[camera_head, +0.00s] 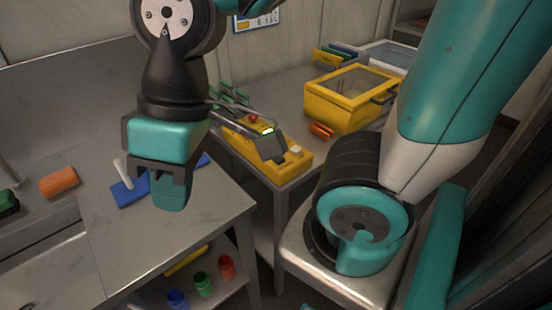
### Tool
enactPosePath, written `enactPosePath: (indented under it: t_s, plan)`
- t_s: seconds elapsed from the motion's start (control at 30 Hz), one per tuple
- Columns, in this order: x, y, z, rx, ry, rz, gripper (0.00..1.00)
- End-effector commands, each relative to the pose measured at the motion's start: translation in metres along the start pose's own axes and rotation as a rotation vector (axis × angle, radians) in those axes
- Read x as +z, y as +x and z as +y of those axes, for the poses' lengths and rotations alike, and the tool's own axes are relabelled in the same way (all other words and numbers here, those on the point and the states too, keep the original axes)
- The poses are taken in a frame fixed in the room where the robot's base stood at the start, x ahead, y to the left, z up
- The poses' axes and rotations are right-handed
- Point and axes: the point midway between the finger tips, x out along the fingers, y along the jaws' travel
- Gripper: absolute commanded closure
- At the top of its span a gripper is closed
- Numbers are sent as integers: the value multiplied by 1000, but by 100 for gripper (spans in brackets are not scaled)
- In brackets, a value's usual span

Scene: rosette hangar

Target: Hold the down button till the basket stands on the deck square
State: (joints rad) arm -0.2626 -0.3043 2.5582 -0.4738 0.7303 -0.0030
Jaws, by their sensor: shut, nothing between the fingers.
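My gripper (172,190) is shut and empty, pointing down above the front of the metal table at left of centre. A yellow control unit (235,146) stands on the bench to the right of my gripper, clearly apart from it. It has a red button (253,117), a pale square button (295,149) and a grey part with a small green-lit display (267,131). I cannot tell which button is the down button. I cannot make out the basket or the deck square in this view.
A yellow case with a clear lid (345,112) stands behind the control unit, with orange pieces (321,131) before it. A blue flat tool (130,192) lies beside my gripper. An orange block (59,182) lies at left. Colored containers (203,284) stand on the lower shelf.

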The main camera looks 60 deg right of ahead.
Motion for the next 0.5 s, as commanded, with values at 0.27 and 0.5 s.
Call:
enactPosePath:
  t_s: [0.27, 0.5]
  plan:
    - [-25, 2, 102, 188, 228, -112, 100]
    - [25, 7, 258, 500, 462, -407, 100]
